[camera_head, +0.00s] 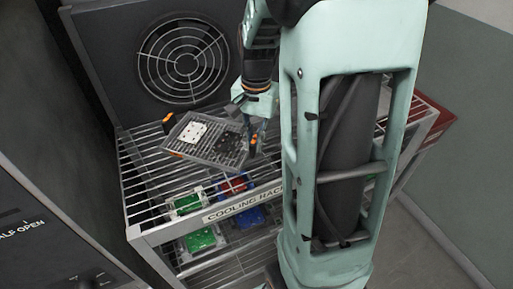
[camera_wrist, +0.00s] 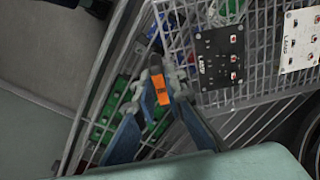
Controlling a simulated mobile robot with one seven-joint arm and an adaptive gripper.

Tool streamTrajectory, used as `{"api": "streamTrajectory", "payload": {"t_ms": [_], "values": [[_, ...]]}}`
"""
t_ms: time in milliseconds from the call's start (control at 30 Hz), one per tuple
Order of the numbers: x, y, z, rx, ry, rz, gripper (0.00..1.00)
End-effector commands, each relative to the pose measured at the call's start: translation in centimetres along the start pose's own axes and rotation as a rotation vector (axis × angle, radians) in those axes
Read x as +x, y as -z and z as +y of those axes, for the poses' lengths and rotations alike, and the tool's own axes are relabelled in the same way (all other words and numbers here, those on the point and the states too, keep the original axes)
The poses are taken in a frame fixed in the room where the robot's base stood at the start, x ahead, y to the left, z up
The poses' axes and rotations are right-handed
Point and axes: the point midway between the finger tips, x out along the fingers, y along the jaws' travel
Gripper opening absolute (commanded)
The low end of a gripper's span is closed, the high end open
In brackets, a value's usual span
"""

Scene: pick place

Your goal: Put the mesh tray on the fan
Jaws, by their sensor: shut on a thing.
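The mesh tray (camera_head: 180,146) is a shallow wire tray with orange-marked handles, carrying a white card and a black card. In the head view it is over the left part of the rack top, in front of the fan. My gripper (camera_head: 254,138) is shut on the tray's right-hand handle. The wrist view shows the fingers (camera_wrist: 157,88) closed around the orange-marked handle, with the tray mesh (camera_wrist: 262,75) beside them. The fan (camera_head: 183,57) is a round grille in a dark upright panel behind the rack. I cannot tell whether the tray touches the rack.
The wire cooling rack (camera_head: 150,190) has a labelled front edge. Green boards (camera_head: 201,239) and red and blue pieces lie below its top wires. A grey panel (camera_head: 40,235) marked "HALF OPEN" stands at the near left. A red object (camera_head: 434,118) is at the right end.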

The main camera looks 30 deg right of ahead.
Motion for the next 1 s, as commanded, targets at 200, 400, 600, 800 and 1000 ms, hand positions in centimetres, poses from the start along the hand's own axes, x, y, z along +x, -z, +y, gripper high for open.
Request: {"api": "streamTrajectory", "payload": {"t_ms": [200,400,600,800,1000], "values": [[3.1,-0.4,0.1,0.001,0.001,0.001,0.00],[3.4,-0.5,0.1,0.002,0.001,0.001,0.00],[3.5,-0.5,0.1,0.002,0.001,0.001,0.00],[3.7,-0.6,0.1,0.002,0.000,0.000,0.23],[3.7,-0.6,0.1,0.002,0.000,0.000,0.28]]}}
